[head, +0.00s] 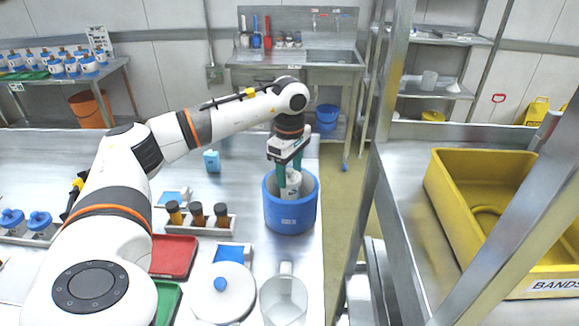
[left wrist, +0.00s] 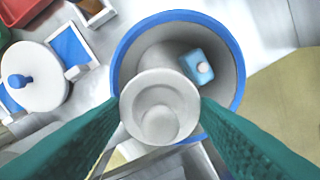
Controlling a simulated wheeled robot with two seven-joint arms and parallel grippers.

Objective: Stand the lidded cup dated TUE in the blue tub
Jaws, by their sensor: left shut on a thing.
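My left gripper (head: 288,168) is shut on a white lidded cup (head: 291,186), its green fingers on either side of it. The cup is upright at the mouth of the blue tub (head: 290,217), partly below the rim. In the left wrist view, the cup's round white top (left wrist: 160,108) shows between the fingertips (left wrist: 160,106), over the near part of the tub (left wrist: 124,52). Whether the cup's base touches the tub floor is hidden. Its date is too small to read. My right gripper is not in view.
Inside the tub lies a small light-blue item (left wrist: 197,67). A yellow bin (head: 480,180) sits on the right bench behind a metal post.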

